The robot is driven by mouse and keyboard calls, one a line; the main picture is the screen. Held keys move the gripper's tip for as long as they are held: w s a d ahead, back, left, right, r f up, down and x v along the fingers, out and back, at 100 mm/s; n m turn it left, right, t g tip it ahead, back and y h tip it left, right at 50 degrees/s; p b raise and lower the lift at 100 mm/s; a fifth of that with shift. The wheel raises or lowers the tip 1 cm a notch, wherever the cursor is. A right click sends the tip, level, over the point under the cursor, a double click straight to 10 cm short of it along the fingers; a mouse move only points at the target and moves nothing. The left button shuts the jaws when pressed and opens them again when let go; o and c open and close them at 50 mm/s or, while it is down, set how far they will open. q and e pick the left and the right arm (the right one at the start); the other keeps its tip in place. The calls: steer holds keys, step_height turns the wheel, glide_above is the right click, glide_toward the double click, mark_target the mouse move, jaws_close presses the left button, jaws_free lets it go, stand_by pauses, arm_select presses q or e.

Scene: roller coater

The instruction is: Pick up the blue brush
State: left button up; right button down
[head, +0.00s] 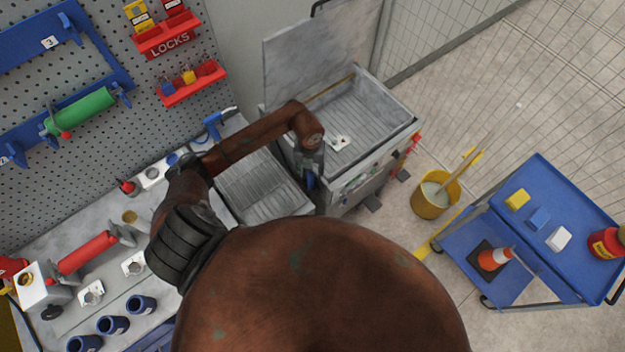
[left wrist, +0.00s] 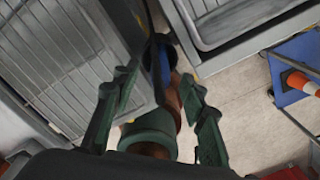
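My left gripper (head: 309,168) points down beside the grey ribbed tray, near the open tub. In the left wrist view its two dark green fingers (left wrist: 160,85) stand apart. A blue piece, which looks like the blue brush (left wrist: 164,64), shows between and beyond the fingertips, and a bit of blue also shows under the gripper in the head view (head: 310,183). The fingers partly hide it, and I see no clear grip on it. Another blue handled item (head: 213,122) lies on the bench by the pegboard. My right gripper is not in view.
The grey ribbed tray (head: 262,185) lies left of my gripper; the lidded tub (head: 372,125) stands behind it to the right. A yellow bucket (head: 430,203) stands on the floor. A blue cart (head: 545,175) is at the right. Blue cups (head: 112,325) stand on the bench.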

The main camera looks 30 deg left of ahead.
mark_target(310, 182)
arm_select(q)
steer(key=shift+s+f, duration=0.1)
steer(key=shift+f, duration=0.25)
step_height(310, 182, down, 5)
steer(key=shift+r+p, duration=0.1)
steer(key=shift+p, duration=0.85)
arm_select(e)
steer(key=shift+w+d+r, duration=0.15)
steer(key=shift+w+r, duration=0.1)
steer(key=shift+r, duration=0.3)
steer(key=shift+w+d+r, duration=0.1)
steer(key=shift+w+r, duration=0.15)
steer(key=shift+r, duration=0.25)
arm_select(q)
steer(key=shift+c, duration=0.5)
steer(key=c, duration=0.6)
jaws_close()
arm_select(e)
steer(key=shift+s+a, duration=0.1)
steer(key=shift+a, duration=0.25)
